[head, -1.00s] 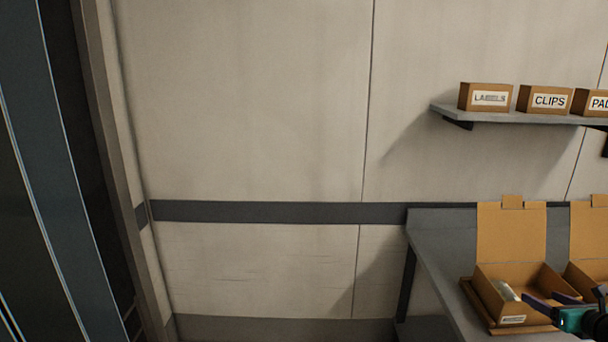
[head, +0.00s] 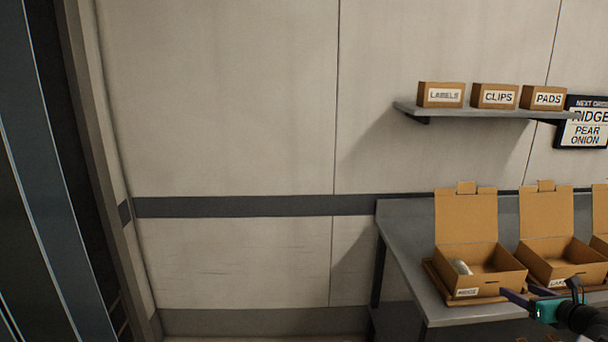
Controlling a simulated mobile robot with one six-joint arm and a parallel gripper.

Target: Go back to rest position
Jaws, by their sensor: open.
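My gripper (head: 522,290) is at the lower right of the head view, with its dark fingers apart and nothing seen between them. It is in front of the open cardboard boxes on the grey table (head: 405,245). The nearest box (head: 466,205) has its lid up and a label on its front; a pale, shiny item (head: 461,267) lies inside at its left. A second open box (head: 547,215) stands to its right, its front partly hidden by my gripper and arm.
A wall shelf (head: 480,112) holds small boxes marked LABELS, CLIPS and PADS. A dark-framed sign (head: 585,122) hangs to its right, cut by the picture edge. Part of a third open box (head: 600,210) shows at the right edge. The floor left of the table looks clear.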

